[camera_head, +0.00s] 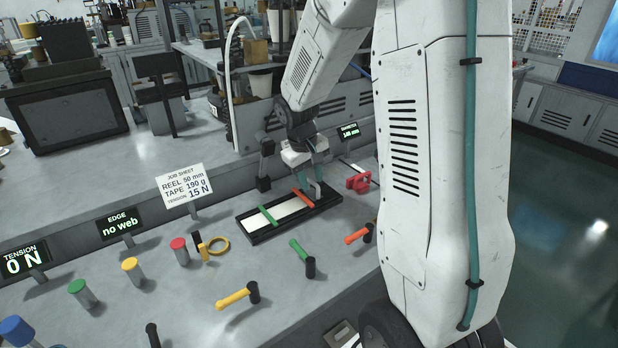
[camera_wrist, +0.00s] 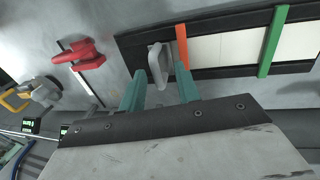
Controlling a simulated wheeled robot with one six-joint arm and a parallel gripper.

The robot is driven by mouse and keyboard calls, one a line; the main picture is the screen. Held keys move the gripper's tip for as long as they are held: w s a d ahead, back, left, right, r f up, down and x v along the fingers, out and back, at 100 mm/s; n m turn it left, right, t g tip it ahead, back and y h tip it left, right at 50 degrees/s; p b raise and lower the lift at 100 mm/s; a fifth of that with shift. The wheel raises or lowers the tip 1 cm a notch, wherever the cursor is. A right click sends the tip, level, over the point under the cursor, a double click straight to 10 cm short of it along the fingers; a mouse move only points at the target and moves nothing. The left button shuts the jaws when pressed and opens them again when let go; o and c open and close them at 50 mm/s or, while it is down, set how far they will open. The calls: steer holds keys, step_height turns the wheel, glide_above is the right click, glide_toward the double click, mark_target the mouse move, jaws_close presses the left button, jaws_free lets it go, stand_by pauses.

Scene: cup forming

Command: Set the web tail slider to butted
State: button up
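The web tail slider looks to be the black-framed track with a white strip (camera_head: 289,210), which also shows in the wrist view (camera_wrist: 222,51). A green bar (camera_head: 268,216) crosses its left part and an orange bar (camera_head: 304,199) its right part. A pale grey handle (camera_wrist: 158,66) stands beside the orange bar, at the track's end away from the green bar. My gripper (camera_wrist: 159,78) has its two teal fingers apart, one on each side of the handle's near end. A gap shows on both sides, with no clear contact. Any position labels cannot be read.
A red clamp-like part (camera_head: 358,182) sits right of the track. Orange (camera_head: 357,234), green (camera_head: 299,250) and yellow (camera_head: 233,298) levers stand in front of it.

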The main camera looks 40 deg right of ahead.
mark_target(306, 201)
step_height(306, 201, up, 8)
steer(key=a, duration=0.1)
steer(key=shift+a+f, duration=0.15)
steer(key=shift+a, duration=0.1)
stand_by(0.5)
steer(key=s+a+r, duration=0.2)
steer(key=s+a, duration=0.3)
steer(key=s, duration=0.3)
steer(key=s+a+r+t+y, duration=0.1)
steer(key=s+a+r, duration=0.2)
steer(key=s, duration=0.6)
steer(key=s+a+r+y, duration=0.1)
steer(key=s+a+r, duration=0.1)
steer(key=s+a, duration=0.5)
steer(key=shift+s+a+r+n+t, duration=0.3)
steer(key=shift+s+a+r, duration=0.05)
steer(key=shift+s, duration=0.45)
